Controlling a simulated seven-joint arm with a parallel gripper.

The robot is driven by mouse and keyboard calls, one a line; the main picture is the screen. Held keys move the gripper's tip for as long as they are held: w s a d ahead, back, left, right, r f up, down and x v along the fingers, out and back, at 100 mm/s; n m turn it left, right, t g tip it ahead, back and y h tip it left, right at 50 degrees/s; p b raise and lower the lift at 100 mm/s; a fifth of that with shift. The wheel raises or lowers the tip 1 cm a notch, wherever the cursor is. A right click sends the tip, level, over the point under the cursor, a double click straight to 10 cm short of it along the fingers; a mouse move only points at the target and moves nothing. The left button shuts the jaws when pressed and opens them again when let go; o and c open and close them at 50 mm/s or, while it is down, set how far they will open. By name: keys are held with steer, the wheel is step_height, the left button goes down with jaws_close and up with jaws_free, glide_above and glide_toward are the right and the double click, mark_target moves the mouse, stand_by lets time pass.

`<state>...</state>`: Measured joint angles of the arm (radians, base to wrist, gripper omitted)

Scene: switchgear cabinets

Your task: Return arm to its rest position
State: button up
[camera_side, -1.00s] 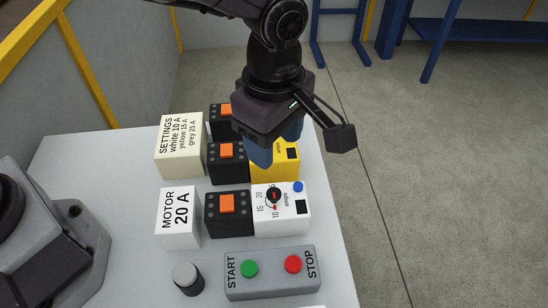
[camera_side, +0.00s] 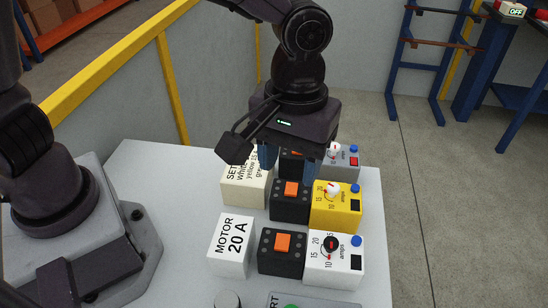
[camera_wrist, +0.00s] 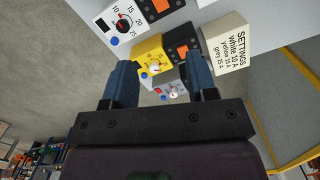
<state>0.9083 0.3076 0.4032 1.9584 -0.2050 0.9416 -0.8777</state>
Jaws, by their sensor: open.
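My gripper (camera_side: 290,160) is open and empty, with its blue fingers pointing down above the far end of the table. In the side view it hangs in front of the settings block (camera_side: 240,190) and the far black block with an orange switch, hiding part of each. In the wrist view my gripper (camera_wrist: 163,85) has its two fingers spread wide, with the grey relay box (camera_wrist: 175,90) and the yellow relay box (camera_wrist: 150,55) seen between and beyond them. Nothing is between the fingers.
The white table (camera_side: 190,185) carries a yellow relay (camera_side: 336,206), a white relay (camera_side: 334,259), a grey relay (camera_side: 342,166), black blocks with orange switches (camera_side: 283,251) and a MOTOR 20 A block (camera_side: 231,246). A yellow rail (camera_side: 110,62) runs behind. Air above the blocks is free.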

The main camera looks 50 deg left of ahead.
steer(key=s+a+r+m+t, duration=0.2)
steer(key=s+a+r, duration=0.3)
steer(key=a, duration=0.5)
steer(key=s+a+r+m+t, duration=0.3)
steer(key=s+a+r+t, duration=0.1)
steer(key=a, duration=0.5)
step_height(320, 180, up, 3)
steer(key=shift+s+a+f+m, duration=0.1)
steer(key=shift+s+a+m, duration=0.25)
steer(key=shift+s, duration=0.25)
